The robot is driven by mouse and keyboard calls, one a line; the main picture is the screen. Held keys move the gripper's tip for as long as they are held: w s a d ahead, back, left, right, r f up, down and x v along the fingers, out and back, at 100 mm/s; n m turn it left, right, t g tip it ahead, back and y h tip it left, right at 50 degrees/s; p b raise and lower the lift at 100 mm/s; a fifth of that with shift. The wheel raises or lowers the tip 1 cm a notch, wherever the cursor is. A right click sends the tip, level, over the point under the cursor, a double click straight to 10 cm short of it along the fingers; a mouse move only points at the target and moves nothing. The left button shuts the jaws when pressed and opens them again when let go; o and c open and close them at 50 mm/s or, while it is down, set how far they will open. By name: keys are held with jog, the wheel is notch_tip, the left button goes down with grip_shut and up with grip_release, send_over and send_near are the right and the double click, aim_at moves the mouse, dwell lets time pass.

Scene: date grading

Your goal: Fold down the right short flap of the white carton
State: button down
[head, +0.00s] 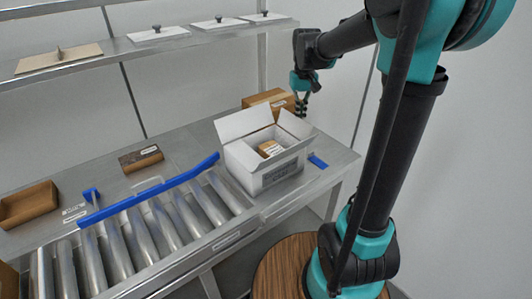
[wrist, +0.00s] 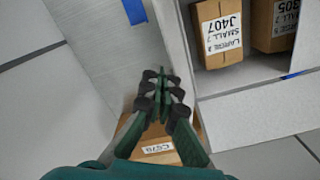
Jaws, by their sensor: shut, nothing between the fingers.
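The white carton (head: 276,178) stands open on the bench. A large flap (head: 243,123) stands up at its back, and the right short flap (head: 296,124) stands up at its right end. Small brown boxes lie inside the carton; one labelled box (head: 270,148) shows, and two show in the wrist view, the nearer one (wrist: 220,35) marked J407. My gripper (head: 303,106) is behind and above the right flap, apart from it in the head view. In the wrist view my gripper (wrist: 163,92) has its fingertips together, empty, beside the carton. Whether it touches the carton cannot be told.
A brown box (head: 267,98) stands behind the carton; its labelled face (wrist: 157,150) shows below my fingers. A blue piece (head: 318,161) lies right of the carton. A roller conveyor (head: 165,222) with a blue rail (head: 150,190) is to the left. A shelf (head: 150,45) runs above the bench.

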jog(key=shift+s+a+r, duration=0.15)
jog(key=shift+s+a, duration=0.7)
jog(key=shift+a, duration=0.3)
jog(key=shift+s+a+r, duration=0.1)
jog(key=shift+s+a, duration=0.7)
jog(key=shift+a, duration=0.3)
jog(key=shift+s+a, duration=0.65)
jog(key=shift+a, duration=0.3)
jog(key=shift+f, duration=2.05)
jog(key=shift+r, duration=0.15)
